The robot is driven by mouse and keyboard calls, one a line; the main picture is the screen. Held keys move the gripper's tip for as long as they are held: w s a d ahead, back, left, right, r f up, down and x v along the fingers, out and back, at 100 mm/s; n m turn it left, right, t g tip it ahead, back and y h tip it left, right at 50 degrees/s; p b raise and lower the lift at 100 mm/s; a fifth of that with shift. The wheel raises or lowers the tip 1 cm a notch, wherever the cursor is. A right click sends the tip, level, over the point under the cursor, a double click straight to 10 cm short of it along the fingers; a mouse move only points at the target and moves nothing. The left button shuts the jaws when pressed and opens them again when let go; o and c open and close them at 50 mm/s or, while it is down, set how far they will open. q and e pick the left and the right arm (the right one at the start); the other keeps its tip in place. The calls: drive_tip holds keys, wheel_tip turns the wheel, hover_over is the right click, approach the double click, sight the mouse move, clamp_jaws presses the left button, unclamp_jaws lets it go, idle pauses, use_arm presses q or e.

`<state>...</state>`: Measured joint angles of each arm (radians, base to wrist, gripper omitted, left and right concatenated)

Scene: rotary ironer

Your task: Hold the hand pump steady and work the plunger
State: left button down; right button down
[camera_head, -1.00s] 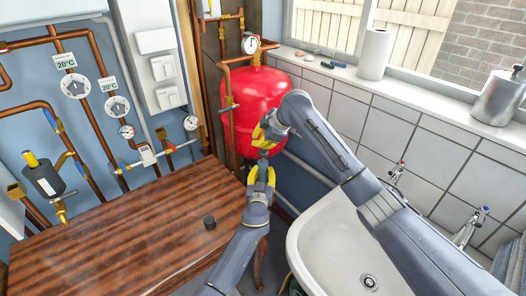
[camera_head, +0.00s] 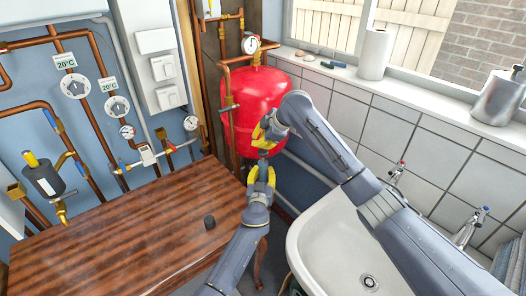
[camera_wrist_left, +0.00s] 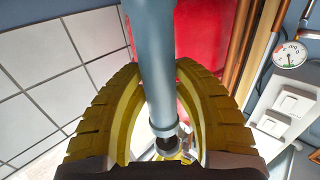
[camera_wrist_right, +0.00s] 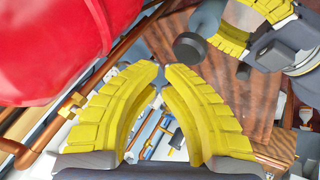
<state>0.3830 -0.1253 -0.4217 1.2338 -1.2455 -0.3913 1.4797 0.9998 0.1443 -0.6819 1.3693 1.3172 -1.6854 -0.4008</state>
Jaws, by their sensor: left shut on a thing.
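The hand pump shows in the left wrist view as a grey-blue cylinder (camera_wrist_left: 152,55) with a collar at its lower end. My left gripper (camera_head: 262,170) is shut on it, with yellow fingers on both sides. My right gripper (camera_head: 268,130) is just above the left one in the head view, in front of the red tank. In the right wrist view its fingertips (camera_wrist_right: 161,78) are close together, with a gap lower between the fingers. Whether they hold the plunger is unclear. A dark round end (camera_wrist_right: 190,48), possibly part of the pump, shows near my left gripper (camera_wrist_right: 238,30) there.
A red tank (camera_head: 255,95) with copper pipes stands close behind both grippers. A white sink (camera_head: 330,240) is at the right, below my right arm. Gauges and pipes cover the left wall.

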sight(260, 149)
use_arm(q)
drive_tip(key=shift+f, duration=0.1)
use_arm(e)
drive_tip(key=shift+f, duration=2.2)
idle(1.8)
drive_tip(key=shift+r, duration=2.2)
drive_tip(key=shift+r, duration=0.15)
drive_tip(key=shift+s+r, duration=0.1)
drive_tip(key=shift+r, duration=2.25)
use_arm(q)
drive_tip(key=c, duration=1)
unclamp_jaws()
drive_tip(key=shift+o, duration=0.2)
